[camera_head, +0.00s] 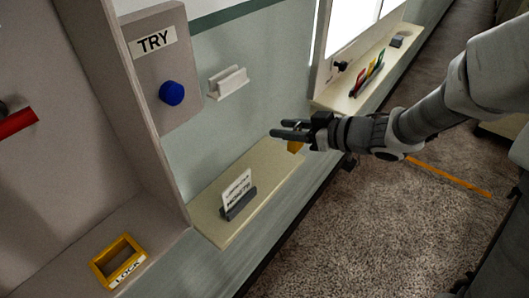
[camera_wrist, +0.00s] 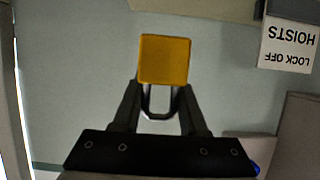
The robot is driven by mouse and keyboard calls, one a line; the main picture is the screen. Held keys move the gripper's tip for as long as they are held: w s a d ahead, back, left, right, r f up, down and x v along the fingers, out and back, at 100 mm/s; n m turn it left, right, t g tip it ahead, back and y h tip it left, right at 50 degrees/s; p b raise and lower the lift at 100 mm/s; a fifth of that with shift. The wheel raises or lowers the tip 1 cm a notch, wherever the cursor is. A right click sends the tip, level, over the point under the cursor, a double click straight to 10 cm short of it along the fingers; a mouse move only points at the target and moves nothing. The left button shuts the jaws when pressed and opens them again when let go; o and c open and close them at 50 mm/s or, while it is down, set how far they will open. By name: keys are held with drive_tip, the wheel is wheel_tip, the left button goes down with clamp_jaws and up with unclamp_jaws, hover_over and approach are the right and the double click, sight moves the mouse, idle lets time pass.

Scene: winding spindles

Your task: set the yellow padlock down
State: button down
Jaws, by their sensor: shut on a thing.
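The yellow padlock (camera_wrist: 165,59) hangs in the jaws of my gripper (camera_wrist: 160,105) in the wrist view, with its square body beyond the fingertips and its metal shackle between the fingers. In the head view, my gripper (camera_head: 283,129) is above the far end of a cream shelf, and a small part of the padlock (camera_head: 295,147) shows below the fingers. I cannot tell the exact gap between padlock and shelf.
The cream shelf (camera_head: 217,200) carries a sign in a dark holder (camera_head: 239,203). A yellow frame labelled LOCK (camera_head: 119,262) lies in the compartment at lower left. A blue knob (camera_head: 171,93) sits on the TRY panel. Another shelf (camera_head: 345,97) holds coloured items.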

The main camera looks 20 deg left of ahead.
drive_tip(key=a+f, duration=0.2)
drive_tip(key=a, duration=0.1)
drive_tip(key=a+f, duration=0.1)
drive_tip(key=shift+w+a+b, duration=0.3)
drive_tip(key=shift+w+b, duration=0.05)
drive_tip(key=shift+b, duration=0.05)
drive_tip(key=shift+f+b, duration=0.55)
drive_tip(key=shift+f, duration=1.35)
drive_tip(key=shift+f, duration=0.15)
drive_tip(key=shift+c, duration=2.2)
unclamp_jaws()
